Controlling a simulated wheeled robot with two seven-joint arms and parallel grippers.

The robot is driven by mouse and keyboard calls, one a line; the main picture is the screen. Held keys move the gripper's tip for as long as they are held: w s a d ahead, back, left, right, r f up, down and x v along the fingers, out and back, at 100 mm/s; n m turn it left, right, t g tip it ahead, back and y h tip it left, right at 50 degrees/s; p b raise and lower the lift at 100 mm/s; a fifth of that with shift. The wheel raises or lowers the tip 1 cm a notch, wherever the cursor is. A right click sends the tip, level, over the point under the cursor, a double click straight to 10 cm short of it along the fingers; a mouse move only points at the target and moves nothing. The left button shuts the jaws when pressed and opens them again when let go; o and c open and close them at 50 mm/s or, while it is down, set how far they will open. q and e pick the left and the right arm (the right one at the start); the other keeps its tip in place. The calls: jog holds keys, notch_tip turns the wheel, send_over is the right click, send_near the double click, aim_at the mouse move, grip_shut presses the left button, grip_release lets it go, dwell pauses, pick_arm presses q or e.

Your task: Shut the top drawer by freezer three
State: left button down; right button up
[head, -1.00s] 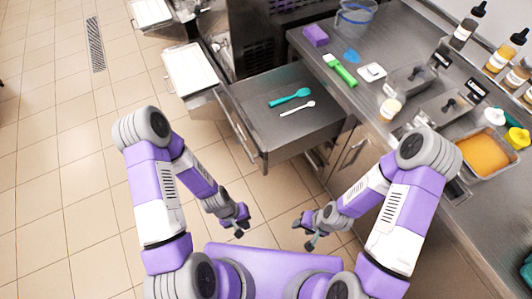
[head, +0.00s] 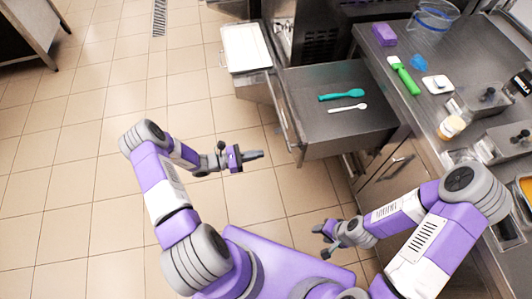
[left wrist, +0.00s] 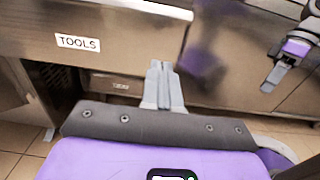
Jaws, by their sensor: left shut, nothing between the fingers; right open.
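The top drawer (head: 350,131) stands pulled out from the steel counter, with a teal spatula (head: 341,95) and a white spoon (head: 347,108) lying in it. In the left wrist view, its front carries a TOOLS label (left wrist: 78,43) and a pale handle bar runs along the top. My left gripper (head: 260,155) is shut and empty, left of the drawer front, pointing right toward it; a gap shows in the head view. My right gripper (head: 324,241) is open and empty, lower right, below the drawer.
A white-topped container (head: 246,48) stands just beyond the drawer. The counter holds a purple block (head: 383,34), a green-handled tool (head: 404,76), a small scale (head: 437,84) and a clear bucket (head: 433,17). Tiled floor (head: 90,110) is clear to the left.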

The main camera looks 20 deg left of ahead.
pick_arm(q)
jog(key=b+x, duration=0.2)
jog(key=x, duration=1)
jog(key=shift+d, duration=0.15)
jog(key=shift+w, duration=0.1)
